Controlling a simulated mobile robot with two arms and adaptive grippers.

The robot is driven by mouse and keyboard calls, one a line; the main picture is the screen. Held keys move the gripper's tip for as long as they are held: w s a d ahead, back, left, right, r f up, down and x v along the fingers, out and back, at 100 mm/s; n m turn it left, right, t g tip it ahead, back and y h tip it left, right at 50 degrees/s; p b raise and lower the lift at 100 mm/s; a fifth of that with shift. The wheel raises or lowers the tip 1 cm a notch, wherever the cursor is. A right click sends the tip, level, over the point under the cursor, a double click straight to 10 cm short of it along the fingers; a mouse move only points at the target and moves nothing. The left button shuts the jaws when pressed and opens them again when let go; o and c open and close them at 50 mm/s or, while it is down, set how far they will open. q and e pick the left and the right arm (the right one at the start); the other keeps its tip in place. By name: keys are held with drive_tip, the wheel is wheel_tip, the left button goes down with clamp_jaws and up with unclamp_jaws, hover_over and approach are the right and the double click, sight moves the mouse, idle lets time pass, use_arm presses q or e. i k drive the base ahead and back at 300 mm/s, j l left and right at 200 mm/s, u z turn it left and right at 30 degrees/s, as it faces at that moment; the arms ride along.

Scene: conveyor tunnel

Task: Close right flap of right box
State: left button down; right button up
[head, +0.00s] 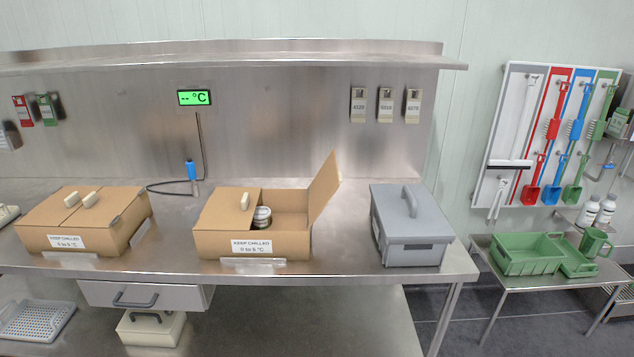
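The right cardboard box (214,245) stands on the steel bench, with a "KEEP CHILLED 0 to 5 °C" label on its front. Its right flap (325,184) stands up, tilted outward to the right. Its left flap (229,208) lies down over the left part of the box and has a pale handle on it. A round can (262,217) shows inside, next to the edge of the left flap. The right part of the box is open from above. Neither of my grippers shows in the head view.
A second cardboard box (45,238), with both flaps down, stands to the left. A grey lidded case (414,252) stands to the right, with bare bench between. A thermometer probe with a blue handle (192,170) and cable is behind. A steel shelf (240,58) runs above.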

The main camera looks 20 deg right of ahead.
sight(328, 180)
drive_tip(key=k+l, duration=0.1)
drive_tip(key=l, duration=0.9)
drive_tip(key=k+l+u, duration=0.1)
drive_tip(key=l, duration=0.35)
drive_tip(key=k+l, duration=0.15)
drive_tip(key=l, duration=0.35)
drive_tip(key=l+u, duration=0.1)
drive_tip(key=l, duration=0.4)
drive_tip(key=k, duration=0.1)
